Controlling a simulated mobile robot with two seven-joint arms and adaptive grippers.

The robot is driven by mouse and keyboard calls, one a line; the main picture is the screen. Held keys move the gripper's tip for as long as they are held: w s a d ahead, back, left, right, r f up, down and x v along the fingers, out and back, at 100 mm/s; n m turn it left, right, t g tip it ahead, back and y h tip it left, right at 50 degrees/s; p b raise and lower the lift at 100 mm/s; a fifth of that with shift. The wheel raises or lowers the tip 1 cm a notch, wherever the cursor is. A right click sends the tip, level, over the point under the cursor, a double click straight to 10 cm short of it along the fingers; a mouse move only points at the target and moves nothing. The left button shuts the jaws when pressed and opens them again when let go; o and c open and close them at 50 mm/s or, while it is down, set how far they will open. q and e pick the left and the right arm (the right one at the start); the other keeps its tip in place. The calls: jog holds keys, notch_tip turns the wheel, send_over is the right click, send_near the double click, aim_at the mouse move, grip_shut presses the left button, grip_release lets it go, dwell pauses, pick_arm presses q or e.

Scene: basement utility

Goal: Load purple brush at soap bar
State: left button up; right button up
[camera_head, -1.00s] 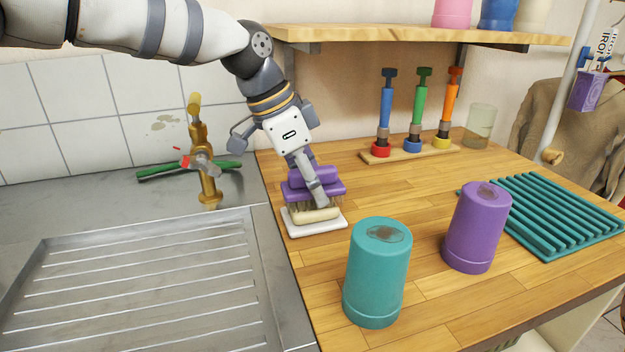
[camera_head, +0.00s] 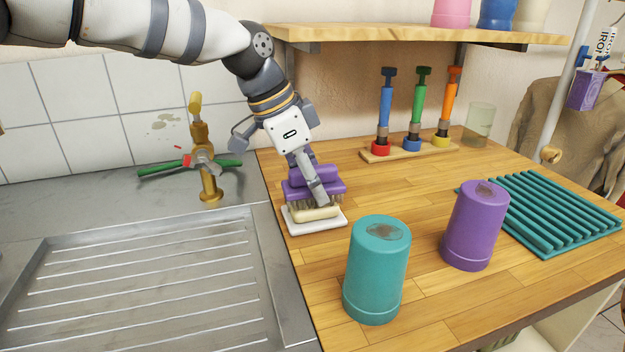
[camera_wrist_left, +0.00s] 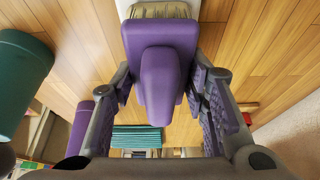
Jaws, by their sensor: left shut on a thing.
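The purple brush (camera_head: 313,186) has a purple handle and pale bristles pointing down. My left gripper (camera_head: 316,195) comes from above and is shut on its handle. The wrist view also shows the brush (camera_wrist_left: 160,75) between the fingers of the left gripper (camera_wrist_left: 165,95). The cream soap bar (camera_head: 316,214) lies on a white dish (camera_head: 318,225) near the counter's left edge. The bristles are right at the soap bar; whether they touch it I cannot tell for certain. The soap is not visible in the wrist view. My right gripper is not in view.
A teal cup (camera_head: 376,275) and a purple cup (camera_head: 475,228) stand upside down at the front right. A teal rack (camera_head: 550,210) lies farther right. A wooden holder (camera_head: 408,151) with several coloured-handled tools stands behind. The metal sink (camera_head: 150,280) and brass tap (camera_head: 203,160) are left.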

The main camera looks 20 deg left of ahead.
aim_at(318, 166)
pick_arm(q)
jog(key=shift+f, duration=0.15)
notch_tip(318, 166, up, 5)
jog(key=shift+f+p, duration=0.1)
jog(key=shift+p, duration=0.3)
jog(key=shift+r, duration=1.25)
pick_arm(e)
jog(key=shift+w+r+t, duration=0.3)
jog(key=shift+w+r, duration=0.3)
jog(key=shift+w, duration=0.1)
